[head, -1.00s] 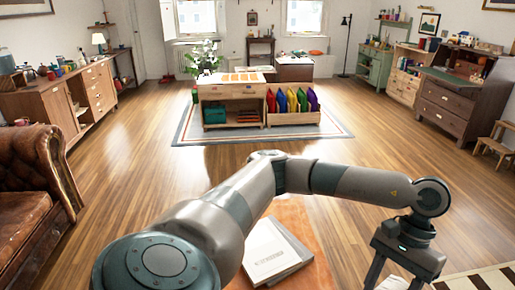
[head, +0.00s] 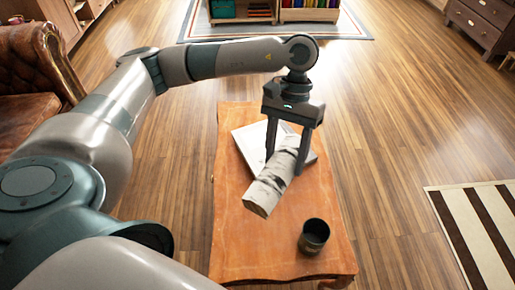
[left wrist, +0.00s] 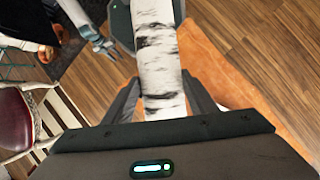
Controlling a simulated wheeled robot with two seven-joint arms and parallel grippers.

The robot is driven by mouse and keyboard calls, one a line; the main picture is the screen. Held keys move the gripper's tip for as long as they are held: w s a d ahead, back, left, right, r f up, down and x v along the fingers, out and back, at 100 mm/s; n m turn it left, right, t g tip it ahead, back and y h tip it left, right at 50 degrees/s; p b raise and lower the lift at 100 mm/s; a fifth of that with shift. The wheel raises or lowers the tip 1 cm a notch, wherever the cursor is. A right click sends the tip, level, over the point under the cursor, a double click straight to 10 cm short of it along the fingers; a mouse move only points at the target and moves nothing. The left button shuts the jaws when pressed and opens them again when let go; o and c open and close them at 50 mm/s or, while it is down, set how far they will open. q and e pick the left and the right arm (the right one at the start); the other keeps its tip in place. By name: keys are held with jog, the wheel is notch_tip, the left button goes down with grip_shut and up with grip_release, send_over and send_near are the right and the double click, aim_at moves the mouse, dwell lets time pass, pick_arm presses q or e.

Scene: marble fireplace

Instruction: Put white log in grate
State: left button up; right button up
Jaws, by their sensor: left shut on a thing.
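The white log (head: 270,186), birch-like with dark marks, is held tilted above a wooden table, its cut end toward the front. My left gripper (head: 285,160) is shut on it, with one finger on each side. In the left wrist view the log (left wrist: 158,62) runs up between the two fingers (left wrist: 163,100). My right gripper (left wrist: 104,44) shows small at the upper left of that view, with its fingers apart and nothing seen between them. It is out of the head view. No grate shows in either view.
The orange-brown table (head: 235,245) carries a white book or flat box (head: 248,141), partly behind the log, and a dark cup (head: 314,236) at its front right. A striped rug (head: 470,225) lies right. A leather armchair (head: 25,80) stands left. Wood floor between is clear.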

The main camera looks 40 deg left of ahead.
pick_arm(q)
jog(key=shift+s+a, duration=0.1)
jog(key=shift+a, duration=0.2)
